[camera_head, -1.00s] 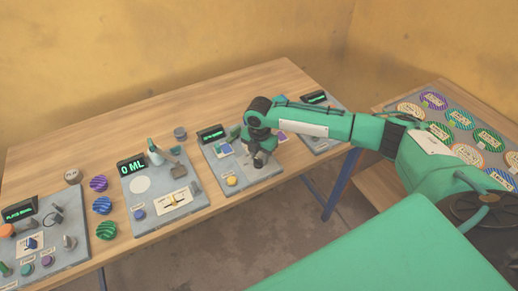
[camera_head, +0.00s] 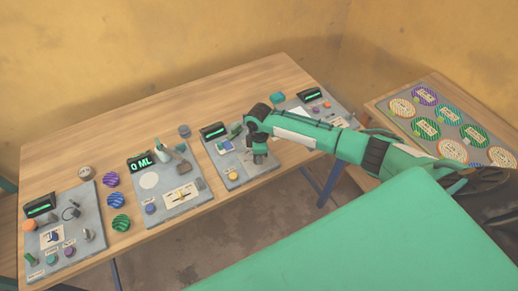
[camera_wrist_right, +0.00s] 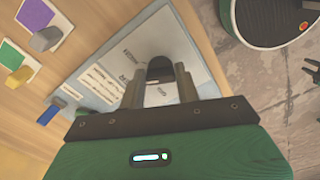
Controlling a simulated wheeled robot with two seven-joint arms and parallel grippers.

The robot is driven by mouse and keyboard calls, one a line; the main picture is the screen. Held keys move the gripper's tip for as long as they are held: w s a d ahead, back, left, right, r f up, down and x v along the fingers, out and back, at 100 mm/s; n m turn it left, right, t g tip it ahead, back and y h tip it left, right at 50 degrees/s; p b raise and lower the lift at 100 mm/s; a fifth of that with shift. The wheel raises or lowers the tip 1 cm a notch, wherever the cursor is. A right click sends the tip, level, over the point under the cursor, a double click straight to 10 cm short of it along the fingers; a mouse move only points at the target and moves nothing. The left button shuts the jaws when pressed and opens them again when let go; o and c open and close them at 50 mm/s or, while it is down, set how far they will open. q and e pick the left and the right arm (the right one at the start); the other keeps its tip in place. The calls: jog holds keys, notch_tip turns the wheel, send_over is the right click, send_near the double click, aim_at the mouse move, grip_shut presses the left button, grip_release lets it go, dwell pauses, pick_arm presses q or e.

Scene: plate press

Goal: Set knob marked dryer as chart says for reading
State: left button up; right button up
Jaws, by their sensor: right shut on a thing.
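My right gripper (camera_head: 259,157) is low over the third grey panel (camera_head: 245,181) from the left. In the right wrist view its two fingers (camera_wrist_right: 160,80) close around a dark rounded knob (camera_wrist_right: 160,68). The knob rises from a pale plate with small printed labels, too small to read surely. Printed lines of text (camera_wrist_right: 98,85) show on this panel, left of the fingers. The panel's lit display (camera_head: 213,131) is too small to read. The gripper hides part of the panel in the head view. My left gripper is not in view.
Other panels stand on the wooden table: one with a display (camera_head: 142,162) reading 0 ML, one at the far left (camera_head: 65,245), and one at the right (camera_head: 318,112). Striped knobs (camera_head: 116,201) lie between the left panels. A side board (camera_head: 447,112) holds several labelled round plates.

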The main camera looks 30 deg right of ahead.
jog(key=m+p, duration=0.2)
jog(key=m, duration=0.2)
jog(key=shift+r+p, duration=0.2)
jog(key=shift+p, duration=0.2)
jog(key=shift+a+f+m+p, duration=0.1)
jog(key=shift+m+p, duration=0.4)
jog(key=shift+m, duration=0.4)
jog(key=o, duration=1)
jog(key=shift+s, duration=0.1)
notch_tip(320, 180, up, 14)
jog(key=b, duration=0.4)
jog(key=shift+f, duration=0.1)
